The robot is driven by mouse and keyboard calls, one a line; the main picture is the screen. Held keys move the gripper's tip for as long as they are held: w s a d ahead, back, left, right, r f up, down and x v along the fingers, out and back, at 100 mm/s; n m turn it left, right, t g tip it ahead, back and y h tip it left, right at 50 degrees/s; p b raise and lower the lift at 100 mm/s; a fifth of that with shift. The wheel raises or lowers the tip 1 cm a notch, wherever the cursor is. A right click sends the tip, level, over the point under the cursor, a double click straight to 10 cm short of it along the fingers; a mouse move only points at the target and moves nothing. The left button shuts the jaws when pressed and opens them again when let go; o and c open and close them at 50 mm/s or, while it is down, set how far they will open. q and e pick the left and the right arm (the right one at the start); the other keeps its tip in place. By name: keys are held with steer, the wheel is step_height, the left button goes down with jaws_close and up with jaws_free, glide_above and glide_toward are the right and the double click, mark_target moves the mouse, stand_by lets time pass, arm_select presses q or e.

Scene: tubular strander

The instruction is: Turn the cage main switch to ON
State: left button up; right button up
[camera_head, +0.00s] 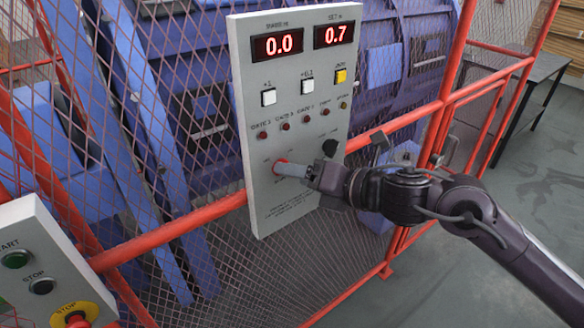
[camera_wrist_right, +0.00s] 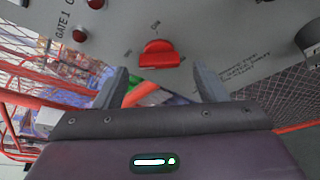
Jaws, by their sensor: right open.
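The red rotary switch (camera_wrist_right: 158,54) sits on the grey control panel (camera_head: 262,215). In the wrist view it lies just past my fingertips, roughly centred between them. In the head view only a red edge of the switch (camera_head: 279,161) shows behind my gripper. My right gripper (camera_head: 284,170) is at the lower part of the panel, pointing at the switch. In the wrist view my right gripper (camera_wrist_right: 160,78) has its two fingers apart with nothing between them; contact with the switch cannot be told. The small labels around the switch are too blurred to read. My left gripper is out of view.
A black knob (camera_head: 330,147) is close to the right of the switch. Indicator lamps (camera_head: 285,127) and push buttons (camera_head: 307,87) are above. Red-framed mesh fence (camera_head: 190,228) stands behind the panel. A second panel (camera_head: 35,250) has an emergency stop (camera_head: 78,319).

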steer(key=shift+x, duration=1.15)
steer(key=c, duration=1)
